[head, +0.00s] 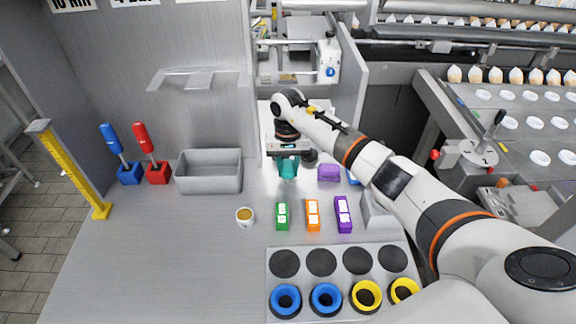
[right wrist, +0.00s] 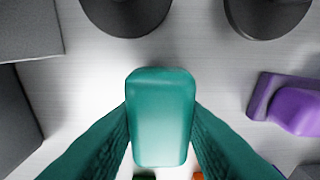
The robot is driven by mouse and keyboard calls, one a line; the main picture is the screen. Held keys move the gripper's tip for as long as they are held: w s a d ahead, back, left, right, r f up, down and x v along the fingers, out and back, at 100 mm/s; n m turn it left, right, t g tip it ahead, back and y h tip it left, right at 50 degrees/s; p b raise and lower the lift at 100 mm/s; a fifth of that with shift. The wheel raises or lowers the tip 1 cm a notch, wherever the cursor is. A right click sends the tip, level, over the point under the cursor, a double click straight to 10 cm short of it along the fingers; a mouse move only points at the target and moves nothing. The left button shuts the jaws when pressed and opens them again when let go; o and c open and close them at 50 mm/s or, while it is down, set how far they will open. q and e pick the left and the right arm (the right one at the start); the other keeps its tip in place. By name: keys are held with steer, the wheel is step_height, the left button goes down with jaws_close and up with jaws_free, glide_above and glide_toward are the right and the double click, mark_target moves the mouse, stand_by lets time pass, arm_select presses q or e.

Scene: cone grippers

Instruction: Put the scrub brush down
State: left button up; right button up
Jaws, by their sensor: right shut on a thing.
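My right gripper (head: 287,165) is over the back middle of the table, fingers pointing down. It is shut on a teal block-shaped thing, which I take to be the scrub brush (right wrist: 161,115). In the right wrist view the brush sits between the two teal fingers (right wrist: 160,140), its rounded top facing the camera. Its underside is hidden, so I cannot tell whether it touches the surface. In the head view, brush and fingers merge into one teal patch. My left gripper does not show.
A purple block (head: 329,172) lies right of the gripper, also in the right wrist view (right wrist: 290,105). A grey bin (head: 209,186) stands to the left. Green (head: 282,216), orange (head: 312,215) and purple (head: 343,214) boxes and a small cup (head: 245,216) stand in front. The front left table is clear.

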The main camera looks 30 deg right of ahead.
mark_target(288, 162)
steer(key=shift+f, duration=0.1)
steer(key=o, duration=1)
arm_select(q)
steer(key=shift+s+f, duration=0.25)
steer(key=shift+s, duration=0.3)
arm_select(e)
steer(key=shift+r, duration=0.3)
arm_select(q)
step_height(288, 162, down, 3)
steer(key=b, duration=0.3)
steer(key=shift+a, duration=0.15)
arm_select(e)
steer(key=r, duration=0.7)
steer(key=w+r, duration=0.1)
steer(key=r, duration=0.3)
steer(key=shift+w+d+r, duration=0.1)
steer(key=shift+d+r, duration=0.25)
